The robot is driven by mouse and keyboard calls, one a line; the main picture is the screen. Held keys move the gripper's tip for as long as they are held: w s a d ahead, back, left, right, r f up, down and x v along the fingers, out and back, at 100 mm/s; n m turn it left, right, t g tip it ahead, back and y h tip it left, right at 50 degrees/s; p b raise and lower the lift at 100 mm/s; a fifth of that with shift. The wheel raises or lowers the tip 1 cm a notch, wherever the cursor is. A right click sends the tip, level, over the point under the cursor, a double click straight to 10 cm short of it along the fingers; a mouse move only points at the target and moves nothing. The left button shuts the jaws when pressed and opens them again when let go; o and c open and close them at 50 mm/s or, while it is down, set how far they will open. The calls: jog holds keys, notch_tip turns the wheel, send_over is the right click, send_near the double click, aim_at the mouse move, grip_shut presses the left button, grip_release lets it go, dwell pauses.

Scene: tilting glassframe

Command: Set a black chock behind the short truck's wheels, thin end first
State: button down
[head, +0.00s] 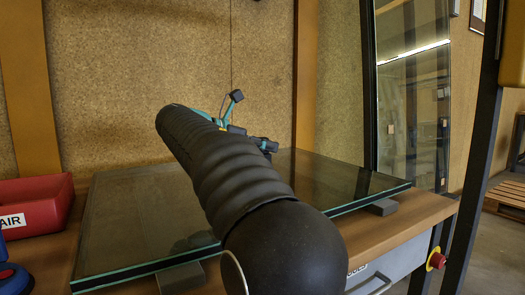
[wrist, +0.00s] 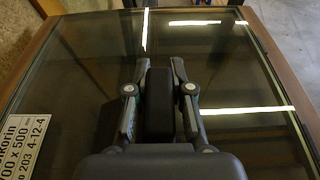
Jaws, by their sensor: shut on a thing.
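My gripper (wrist: 159,66) shows in the wrist view with one finger on each side of a black block. The fingers are shut on this block, which I take to be the black chock (wrist: 159,100). Its far end is near the fingertips; I cannot tell which end is thin. The gripper is above a glass pane (wrist: 90,65). In the head view my arm hides most of the gripper; only teal and black parts show past it. I see no short truck and no wheels in either view.
The glass pane (head: 130,225) lies on grey blocks (head: 383,207) on a wooden bench. A white label (wrist: 28,138) is at its left in the wrist view. A red box (head: 38,190) stands left. An upright glass panel (head: 412,100) stands behind right.

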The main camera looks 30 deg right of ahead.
notch_tip(320, 180, up, 4)
jog(key=shift+f+p, duration=0.15)
jog(key=shift+p, duration=0.6)
jog(key=s+d+r+p, duration=0.6)
jog(key=s+d+r, duration=0.25)
jog(key=r, duration=0.25)
jog(key=f+b, duration=0.3)
jog(key=a+f+b, duration=0.1)
jog(key=shift+s+f+b, duration=0.15)
jog(key=shift+f+b, duration=0.15)
jog(key=shift+f, duration=0.1)
